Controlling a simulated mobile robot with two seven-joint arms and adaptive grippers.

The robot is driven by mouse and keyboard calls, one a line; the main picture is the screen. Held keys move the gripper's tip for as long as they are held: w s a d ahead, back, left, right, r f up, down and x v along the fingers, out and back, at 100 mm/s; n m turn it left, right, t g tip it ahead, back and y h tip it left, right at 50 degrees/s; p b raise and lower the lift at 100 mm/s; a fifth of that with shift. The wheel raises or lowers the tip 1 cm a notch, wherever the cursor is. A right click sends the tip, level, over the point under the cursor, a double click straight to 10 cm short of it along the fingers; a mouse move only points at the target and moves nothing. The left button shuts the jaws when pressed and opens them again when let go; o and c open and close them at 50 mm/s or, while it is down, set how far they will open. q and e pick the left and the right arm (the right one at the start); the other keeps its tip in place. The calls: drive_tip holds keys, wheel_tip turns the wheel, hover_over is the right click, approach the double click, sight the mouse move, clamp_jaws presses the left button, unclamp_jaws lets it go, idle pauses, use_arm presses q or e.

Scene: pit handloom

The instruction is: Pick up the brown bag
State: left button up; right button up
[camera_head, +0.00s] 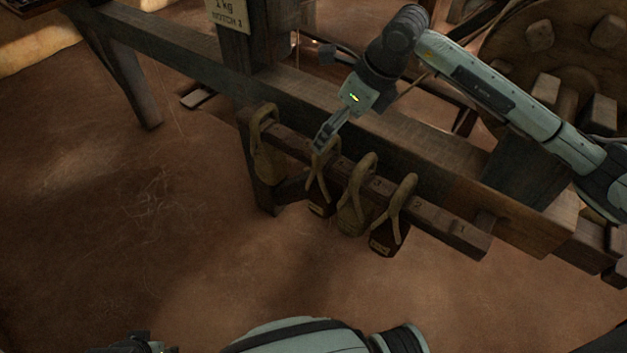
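Several small bags hang by looped straps from a wooden rail (455,229). The leftmost bag (266,160) is olive-tan. The third bag (352,218) is olive. The fourth bag (387,238) is dark brown with a pale label. My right gripper (321,146) points down at the top of the second bag's strap, overlapping it in view; I cannot tell whether it touches or how far its fingers are apart. My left gripper (140,347) is at the bottom edge, mostly cut off.
A thick wooden beam (420,150) runs behind the rail, joined to an upright post (262,50) bearing a paper sign (228,13). A large wooden wheel with blocks (560,50) stands at upper right. The brown floor (130,220) is clear at left and in front.

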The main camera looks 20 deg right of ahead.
sight(331, 143)
drive_tip(key=x, duration=0.7)
drive_tip(key=shift+s+d+f+p, duration=0.1)
drive_tip(key=shift+d+f+p, duration=0.05)
drive_tip(key=shift+f+p, duration=0.25)
use_arm(q)
drive_tip(key=shift+s+f, duration=0.2)
drive_tip(key=shift+f, duration=0.6)
use_arm(e)
drive_tip(key=shift+c, duration=0.5)
drive_tip(key=shift+r, duration=0.1)
drive_tip(key=c, duration=1.7)
